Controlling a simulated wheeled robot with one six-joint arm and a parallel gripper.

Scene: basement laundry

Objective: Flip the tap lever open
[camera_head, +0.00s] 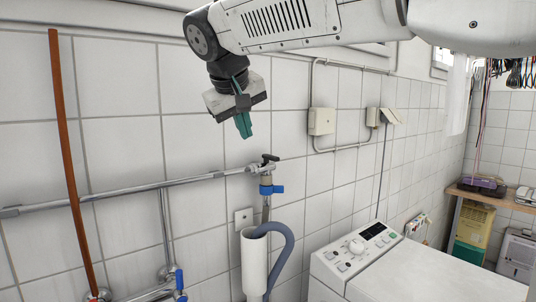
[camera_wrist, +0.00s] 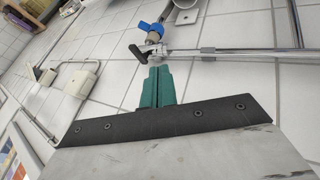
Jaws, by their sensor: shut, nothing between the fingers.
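The tap (camera_head: 266,172) sits on the tiled wall at the end of a horizontal metal pipe. It has a black handle (camera_head: 270,158) on top and a blue lever (camera_head: 272,190) below it. In the wrist view the black handle (camera_wrist: 137,54) and the blue part (camera_wrist: 152,30) show just beyond my fingertips. My gripper (camera_head: 245,132) has green fingers, shut and empty, pointing down. It is above and slightly left of the tap in the head view, apart from it. The fingers (camera_wrist: 160,72) also show in the wrist view.
A grey hose (camera_head: 286,245) loops into a white standpipe (camera_head: 254,265) below the tap. A white washing machine (camera_head: 415,277) stands at the right. A copper pipe (camera_head: 67,150) runs up the left wall. Wall boxes (camera_head: 322,121) with conduit are right of my gripper.

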